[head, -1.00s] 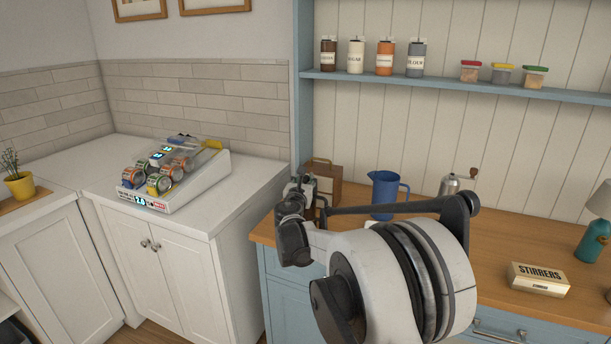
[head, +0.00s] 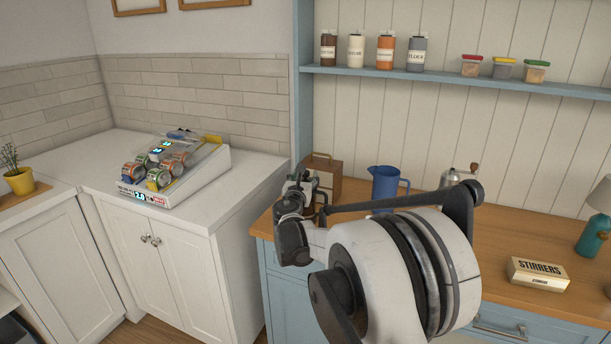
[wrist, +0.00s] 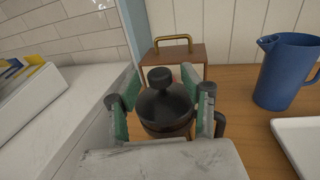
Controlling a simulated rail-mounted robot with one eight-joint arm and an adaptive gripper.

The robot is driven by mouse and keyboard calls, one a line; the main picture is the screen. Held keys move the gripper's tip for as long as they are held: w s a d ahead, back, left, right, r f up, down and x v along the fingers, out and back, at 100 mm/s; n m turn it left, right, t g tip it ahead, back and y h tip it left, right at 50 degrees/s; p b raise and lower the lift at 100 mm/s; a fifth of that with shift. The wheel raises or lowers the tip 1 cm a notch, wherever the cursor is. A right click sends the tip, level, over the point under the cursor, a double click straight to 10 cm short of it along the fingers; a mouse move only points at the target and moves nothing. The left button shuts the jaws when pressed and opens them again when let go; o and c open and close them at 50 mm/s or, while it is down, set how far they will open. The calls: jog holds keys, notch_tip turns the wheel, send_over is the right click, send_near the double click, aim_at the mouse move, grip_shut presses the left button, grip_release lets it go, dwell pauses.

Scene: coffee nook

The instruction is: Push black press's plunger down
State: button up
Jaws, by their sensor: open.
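The black press (wrist: 166,108) stands on the wooden counter in the wrist view, its round plunger knob (wrist: 159,75) raised above the dark lid. My gripper (wrist: 160,100) is open, with one green-padded finger on each side of the press's top; I cannot tell whether either finger touches it. The lower part of the press is hidden by my gripper's body; a dark handle shows at its right. In the head view my gripper (head: 300,187) is at the left end of the wooden counter, and my arm mostly hides the press.
A brown wooden box with a brass handle (wrist: 178,58) stands just behind the press. A blue pitcher (wrist: 286,70) and a white tray (wrist: 299,142) are to the right. A white counter (wrist: 52,118) borders the left. A stirrers box (head: 538,276) lies farther right.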

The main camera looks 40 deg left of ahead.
jog(key=v, duration=1)
jog(key=shift+s+d, duration=0.15)
jog(key=shift+s, duration=0.2)
